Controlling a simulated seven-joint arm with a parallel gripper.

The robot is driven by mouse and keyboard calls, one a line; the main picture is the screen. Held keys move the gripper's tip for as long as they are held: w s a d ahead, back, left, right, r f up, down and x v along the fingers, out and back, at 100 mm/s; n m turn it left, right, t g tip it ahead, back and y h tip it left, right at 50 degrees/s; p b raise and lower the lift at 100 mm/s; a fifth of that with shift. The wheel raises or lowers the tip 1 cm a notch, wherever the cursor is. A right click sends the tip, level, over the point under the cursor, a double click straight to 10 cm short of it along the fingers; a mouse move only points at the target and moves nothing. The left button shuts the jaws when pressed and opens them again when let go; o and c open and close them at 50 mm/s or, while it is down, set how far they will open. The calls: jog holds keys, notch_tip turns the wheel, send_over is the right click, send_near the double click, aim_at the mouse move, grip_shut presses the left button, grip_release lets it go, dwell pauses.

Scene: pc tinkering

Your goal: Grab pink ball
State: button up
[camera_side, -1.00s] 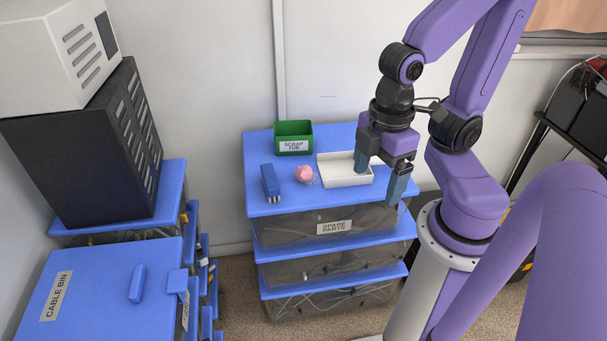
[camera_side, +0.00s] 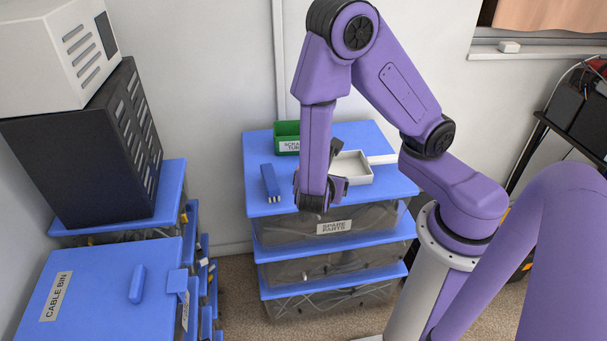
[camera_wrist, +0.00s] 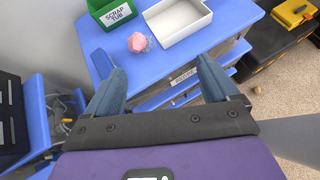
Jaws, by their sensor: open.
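The pink ball (camera_wrist: 137,42) lies on the blue drawer-unit top, left of the white tray, in the wrist view. Something clear and see-through sits against its right side. In the side view my arm hides the ball. My gripper (camera_wrist: 160,66) is open, its two blue-grey fingers wide apart with nothing between them. In the wrist view the ball lies beyond the fingertips, nearer the left finger. In the side view the gripper is over the front part of the blue top, mostly hidden by my forearm.
A white tray (camera_side: 355,168) stands right of the ball, with a white strip (camera_side: 383,159) beside it. A green scrap tub (camera_side: 287,133) is behind. A blue block-like part (camera_side: 270,184) stands to the left. The cable bin (camera_side: 100,290) is front left.

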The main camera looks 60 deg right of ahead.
jog(key=w+f+n+t, duration=0.4)
jog(key=f+n, duration=0.4)
jog(key=n, duration=0.1)
jog(key=x, duration=1.1)
jog(key=shift+s+d, duration=0.3)
jog(key=shift+s, duration=0.05)
jog(key=shift+r+x, duration=0.1)
jog(key=shift+x, duration=1.55)
jog(key=shift+r+x, duration=0.15)
jog(key=shift+x, duration=1.45)
jog(key=shift+w, duration=0.2)
jog(key=c, duration=1)
